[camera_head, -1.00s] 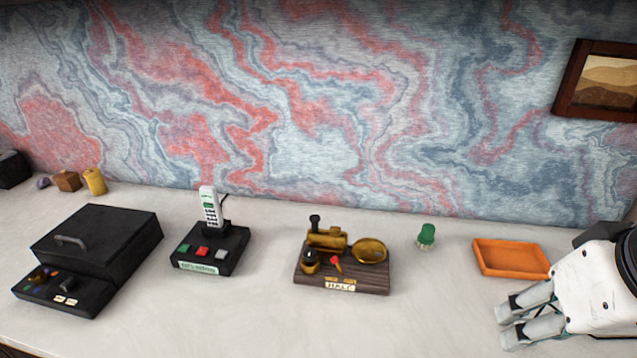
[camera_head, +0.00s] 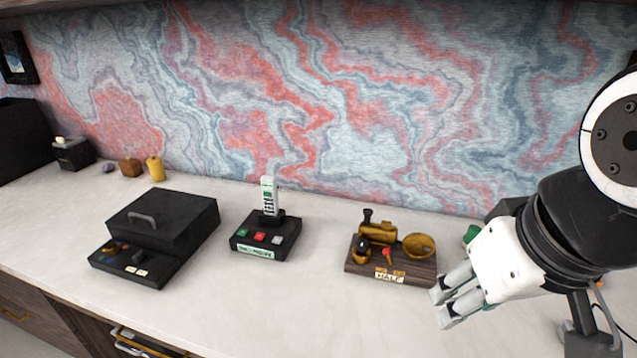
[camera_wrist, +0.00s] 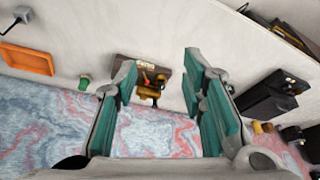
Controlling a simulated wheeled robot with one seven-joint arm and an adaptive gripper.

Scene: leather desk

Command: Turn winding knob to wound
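A brass device on a dark wooden base (camera_head: 377,268) stands on the desk, with a label (camera_head: 389,276) that seems to read HALF. It has a small black-topped knob (camera_head: 362,248) at the left, a red pointer (camera_head: 387,252), an upright black-topped post and a round brass disc (camera_head: 419,246). Which part winds is not clear. My gripper (camera_head: 441,305) is just right of the base in the head view, apart from it. In the wrist view my gripper (camera_wrist: 160,72) is open and empty, with the wooden base (camera_wrist: 127,66) showing between the fingers, farther off.
A black box with a phone handset (camera_head: 268,236) stands left of the device, and a larger black case (camera_head: 165,222) farther left. A green object (camera_head: 472,234) is partly behind my gripper. An orange tray (camera_wrist: 28,58) shows in the wrist view. The front desk is clear.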

